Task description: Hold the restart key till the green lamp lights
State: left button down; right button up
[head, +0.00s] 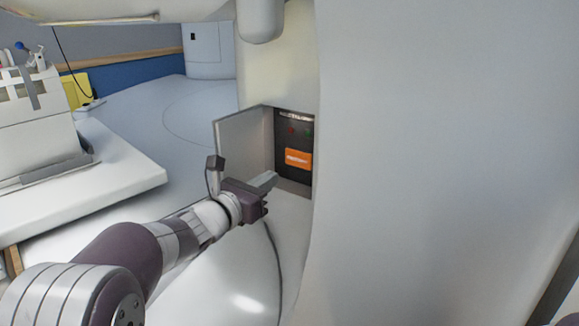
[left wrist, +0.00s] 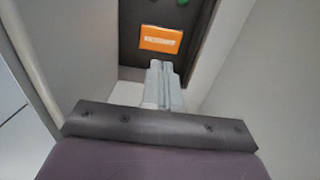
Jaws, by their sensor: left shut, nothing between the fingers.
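The restart key is an orange key (head: 298,158) on a dark panel (head: 293,132) set in a recess. In the left wrist view the orange key (left wrist: 160,39) shows just beyond my fingertips. My left gripper (head: 272,179) is shut and empty, at the mouth of the recess, pointing at the panel. The fingers (left wrist: 162,68) look apart from the key, slightly below it. Above the key, a dim red lamp (head: 291,130) and a dim green lamp (head: 309,133) show; neither looks brightly lit. My right gripper is not in view.
An open grey door (head: 244,146) stands left of the recess. A large pale housing (head: 440,160) fills the right side. A white table (head: 90,185) stands at left, with open floor behind it. A rounded pale part (head: 261,20) hangs above the recess.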

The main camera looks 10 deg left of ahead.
aim_at(297, 161)
pick_arm(q)
jog(key=x, duration=0.8)
jog(key=shift+w, duration=0.25)
jog(key=shift+f, duration=0.1)
